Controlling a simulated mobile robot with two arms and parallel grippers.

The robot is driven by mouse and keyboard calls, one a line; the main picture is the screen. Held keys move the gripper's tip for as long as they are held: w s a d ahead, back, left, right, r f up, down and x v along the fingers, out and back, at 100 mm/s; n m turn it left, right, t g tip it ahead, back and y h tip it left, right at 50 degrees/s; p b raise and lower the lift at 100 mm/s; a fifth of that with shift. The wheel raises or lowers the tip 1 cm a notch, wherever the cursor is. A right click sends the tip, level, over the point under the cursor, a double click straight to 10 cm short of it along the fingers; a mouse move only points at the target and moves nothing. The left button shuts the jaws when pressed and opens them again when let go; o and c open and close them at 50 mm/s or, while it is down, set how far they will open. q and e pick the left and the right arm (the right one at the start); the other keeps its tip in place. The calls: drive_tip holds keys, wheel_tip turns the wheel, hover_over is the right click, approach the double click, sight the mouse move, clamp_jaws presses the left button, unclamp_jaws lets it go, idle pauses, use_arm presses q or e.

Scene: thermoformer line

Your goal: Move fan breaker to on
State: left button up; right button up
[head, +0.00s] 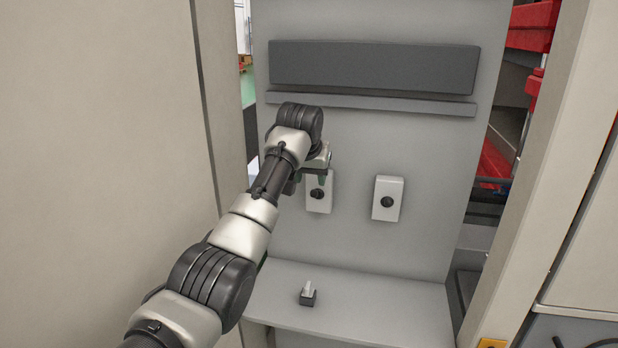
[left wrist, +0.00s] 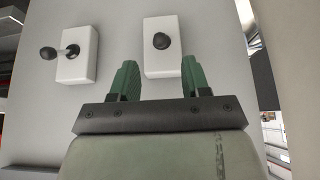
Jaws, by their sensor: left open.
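Two white breaker boxes with black round knobs are on the grey panel, a left one (head: 319,203) and a right one (head: 387,211) in the head view. No label shows which is the fan breaker. My left gripper (head: 322,168) is at the upper part of the left box and partly covers it. In the left wrist view, the open green fingers (left wrist: 158,80) are empty and point at a box (left wrist: 163,63) whose knob lies in line with the gap between them. The other box (left wrist: 78,58) has its knob on a stalk. Contact cannot be told. My right gripper is not in view.
A small black block with a light lever (head: 308,297) stands on the grey shelf (head: 380,305) below the boxes. A dark bar (head: 375,66) and a ledge (head: 370,103) run above. Beige walls (head: 100,130) flank the opening. The panel between the boxes is clear.

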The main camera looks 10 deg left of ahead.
use_arm(q)
drive_tip(key=shift+v, duration=1.15)
